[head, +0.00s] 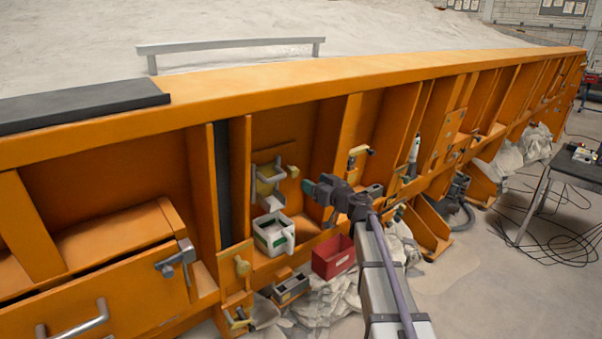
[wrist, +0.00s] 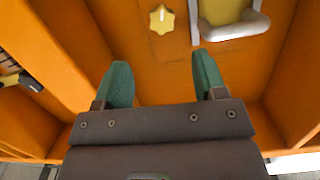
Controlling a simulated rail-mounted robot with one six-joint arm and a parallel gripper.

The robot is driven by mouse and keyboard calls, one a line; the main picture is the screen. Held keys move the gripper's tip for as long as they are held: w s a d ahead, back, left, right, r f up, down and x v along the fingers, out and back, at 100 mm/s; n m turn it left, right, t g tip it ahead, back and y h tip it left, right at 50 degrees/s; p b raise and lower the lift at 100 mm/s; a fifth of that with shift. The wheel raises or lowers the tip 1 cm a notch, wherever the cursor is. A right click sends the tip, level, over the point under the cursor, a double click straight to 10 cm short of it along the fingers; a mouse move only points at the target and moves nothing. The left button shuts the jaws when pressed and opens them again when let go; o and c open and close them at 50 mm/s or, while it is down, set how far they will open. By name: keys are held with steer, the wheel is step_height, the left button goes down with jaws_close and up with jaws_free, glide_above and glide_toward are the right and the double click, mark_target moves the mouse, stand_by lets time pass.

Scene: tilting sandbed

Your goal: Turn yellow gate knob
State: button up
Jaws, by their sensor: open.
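A yellow lobed knob (wrist: 161,18) with a pale mark on it sits on the orange panel at the top middle of the wrist view. Beside it on the right is a yellow plate (wrist: 222,10) with a grey rounded bar. My gripper (wrist: 161,66) is open, its two green fingers spread apart with nothing between them. The knob lies beyond the fingertips, roughly in line with the gap, and is not touched. In the head view my gripper (head: 309,187) is at the orange wall, right of the yellow gate (head: 268,173).
A white box (head: 273,235) with green inside sits below the gate, and a red bin (head: 333,258) stands to its right. Upright orange ribs (head: 344,137) flank the bay. A yellow fitting with a black handle (wrist: 18,80) shows at the wrist view's left.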

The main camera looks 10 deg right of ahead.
mark_target(296, 172)
steer(key=shift+n, duration=0.3)
steer(key=x, duration=1.1)
steer(key=shift+s+a, duration=0.1)
steer(key=c, duration=0.9)
steer(key=shift+c, duration=0.2)
